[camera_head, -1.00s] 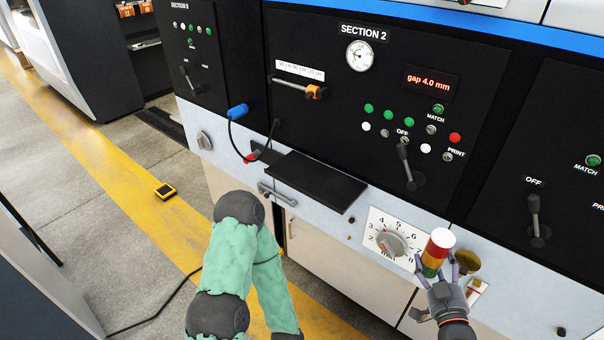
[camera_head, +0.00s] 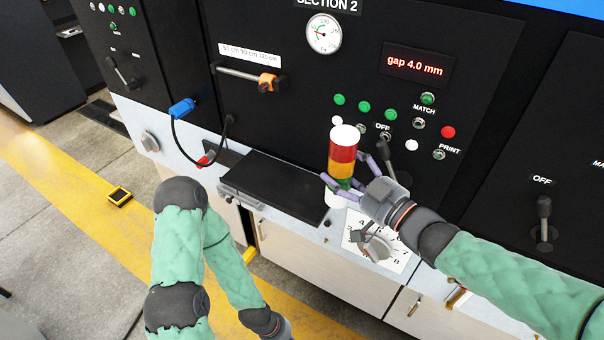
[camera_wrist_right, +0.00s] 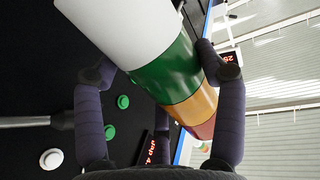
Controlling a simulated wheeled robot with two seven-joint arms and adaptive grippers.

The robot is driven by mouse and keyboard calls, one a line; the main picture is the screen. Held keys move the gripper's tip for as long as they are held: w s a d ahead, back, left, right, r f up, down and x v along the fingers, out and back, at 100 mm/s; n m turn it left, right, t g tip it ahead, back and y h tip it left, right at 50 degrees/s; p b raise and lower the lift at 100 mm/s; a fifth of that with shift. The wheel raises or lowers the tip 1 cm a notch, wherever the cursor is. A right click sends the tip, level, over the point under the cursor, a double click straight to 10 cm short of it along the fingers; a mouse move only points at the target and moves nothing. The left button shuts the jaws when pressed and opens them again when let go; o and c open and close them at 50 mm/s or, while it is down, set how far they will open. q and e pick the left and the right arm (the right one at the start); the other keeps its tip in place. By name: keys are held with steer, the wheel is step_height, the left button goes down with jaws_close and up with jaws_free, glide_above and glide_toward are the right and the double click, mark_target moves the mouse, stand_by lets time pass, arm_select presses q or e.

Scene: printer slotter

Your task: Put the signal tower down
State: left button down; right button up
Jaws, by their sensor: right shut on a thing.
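The signal tower (camera_head: 343,153) has a white cap, red, orange and green bands and a white lower end. In the head view it is close to upright, beside the right end of the black shelf (camera_head: 275,185). My right gripper (camera_head: 345,177) is shut around its lower part. I cannot tell whether its lower end touches anything. The right wrist view shows the tower (camera_wrist_right: 165,65) between the purple-grey fingers, white end toward the camera. Of my left gripper (camera_head: 285,330), only the grey base shows at the bottom edge; its fingers are out of frame.
A numbered dial (camera_head: 375,246) sits on the pale ledge below the tower. Behind are buttons, a lever (camera_head: 386,157) and a gap display (camera_head: 416,66). A blue plug (camera_head: 182,108) with a black cable is left of the shelf.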

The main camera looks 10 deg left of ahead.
steer(key=w+a+f+b, duration=0.1)
steer(key=w+a+f, duration=0.1)
steer(key=w+f, duration=0.1)
steer(key=w+a+f+b, duration=0.2)
steer(key=w+f, duration=0.2)
steer(key=f, duration=0.1)
steer(key=w+a+f+b, duration=0.2)
steer(key=w+f, duration=0.2)
steer(key=shift+f, duration=0.2)
steer(key=shift+s, duration=0.1)
steer(key=shift+f, duration=0.1)
steer(key=o, duration=1)
steer(key=shift+f, duration=0.15)
steer(key=o, duration=0.5)
